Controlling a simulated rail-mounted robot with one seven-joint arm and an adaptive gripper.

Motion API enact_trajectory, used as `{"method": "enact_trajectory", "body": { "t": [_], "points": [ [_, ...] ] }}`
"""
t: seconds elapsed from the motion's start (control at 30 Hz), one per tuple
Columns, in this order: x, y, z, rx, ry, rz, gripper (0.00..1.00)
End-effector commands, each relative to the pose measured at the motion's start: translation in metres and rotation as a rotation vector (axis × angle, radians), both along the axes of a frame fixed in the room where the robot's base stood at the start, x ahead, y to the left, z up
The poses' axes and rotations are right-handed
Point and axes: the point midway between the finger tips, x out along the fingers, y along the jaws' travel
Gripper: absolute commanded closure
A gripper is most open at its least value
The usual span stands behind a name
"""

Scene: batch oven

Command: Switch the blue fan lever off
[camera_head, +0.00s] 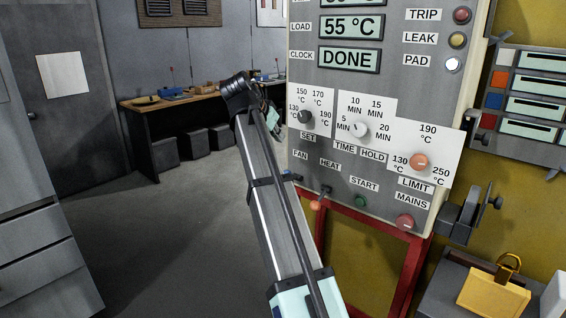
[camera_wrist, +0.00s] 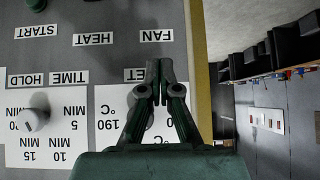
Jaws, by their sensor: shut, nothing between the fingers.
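The blue fan lever (camera_head: 287,173) shows as a small blue tip at the lower left of the control panel, below the FAN label (camera_head: 300,154) and right beside my arm. Its tip sits slightly above its mount, but it is too small to read its setting surely. My gripper (camera_wrist: 160,68) is shut and empty in the wrist view, its fingertips in front of the panel near the FAN label, which appears upside down. The fan lever is not visible in the wrist view. In the head view my arm mostly hides the gripper.
The heat lever (camera_head: 316,205) has an orange tip hanging low, close right of the fan lever. Set dial (camera_head: 306,117) and time dial (camera_head: 359,129) sit above. Open floor lies left.

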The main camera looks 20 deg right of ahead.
Motion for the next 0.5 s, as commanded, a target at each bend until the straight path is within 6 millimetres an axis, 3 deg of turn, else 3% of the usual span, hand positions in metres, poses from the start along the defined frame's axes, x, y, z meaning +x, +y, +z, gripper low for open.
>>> {"method": "enact_trajectory", "body": {
  "t": [0.13, 0.5],
  "points": [
    [-0.0066, -0.0017, -0.0025, 0.021, -0.028, -0.076, 1.00],
    [-0.0062, -0.0014, -0.0033, 0.028, -0.039, -0.088, 1.00]
  ]
}}
